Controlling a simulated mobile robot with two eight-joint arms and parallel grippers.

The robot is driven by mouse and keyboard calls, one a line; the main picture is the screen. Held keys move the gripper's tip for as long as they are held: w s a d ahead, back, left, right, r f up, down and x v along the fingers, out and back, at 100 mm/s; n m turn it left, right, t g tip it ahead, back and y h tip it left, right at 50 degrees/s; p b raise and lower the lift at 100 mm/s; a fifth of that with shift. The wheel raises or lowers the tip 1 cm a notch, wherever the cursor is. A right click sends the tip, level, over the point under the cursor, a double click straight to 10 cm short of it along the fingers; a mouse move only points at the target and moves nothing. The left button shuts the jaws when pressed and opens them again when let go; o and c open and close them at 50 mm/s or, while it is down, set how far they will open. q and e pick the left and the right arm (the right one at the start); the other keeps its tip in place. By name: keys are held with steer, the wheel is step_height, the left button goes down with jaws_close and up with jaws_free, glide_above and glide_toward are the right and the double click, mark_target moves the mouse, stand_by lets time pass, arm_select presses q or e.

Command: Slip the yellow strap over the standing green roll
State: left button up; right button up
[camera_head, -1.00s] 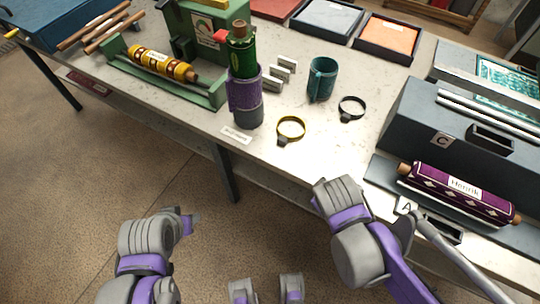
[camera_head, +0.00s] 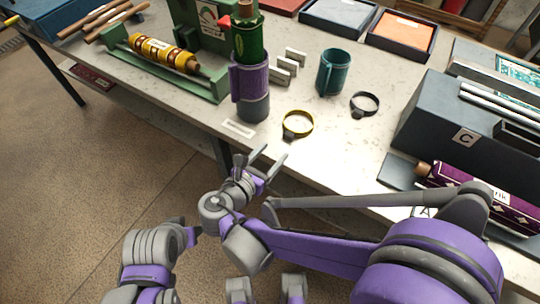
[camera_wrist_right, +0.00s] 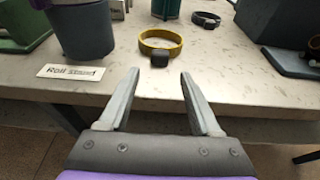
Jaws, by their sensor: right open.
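The yellow strap (camera_head: 298,125) lies on the table as a ring with a dark buckle at its front. It also shows in the right wrist view (camera_wrist_right: 161,42), beyond the fingertips. The green roll (camera_head: 248,40) stands upright in a purple and grey holder (camera_head: 252,90), left of the strap. My right gripper (camera_head: 268,156) is open and empty, in front of the table's front edge and short of the strap; its fingers (camera_wrist_right: 158,75) are spread in the right wrist view. My left arm shows at the lower left, but its fingers are not clearly seen.
A black strap (camera_head: 364,104) and a teal cup (camera_head: 332,72) stand right of the yellow strap. A white label (camera_head: 239,129) is at the front edge. A grey case (camera_head: 465,125) and purple roll fill the right side.

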mark_target(287, 137)
steer(key=shift+b+x, duration=0.85)
steer(key=shift+x, duration=3.65)
jaws_close()
steer(key=shift+r, duration=0.1)
steer(key=shift+r+p, duration=1.95)
steer(key=shift+r, duration=0.55)
steer(key=shift+f, duration=0.1)
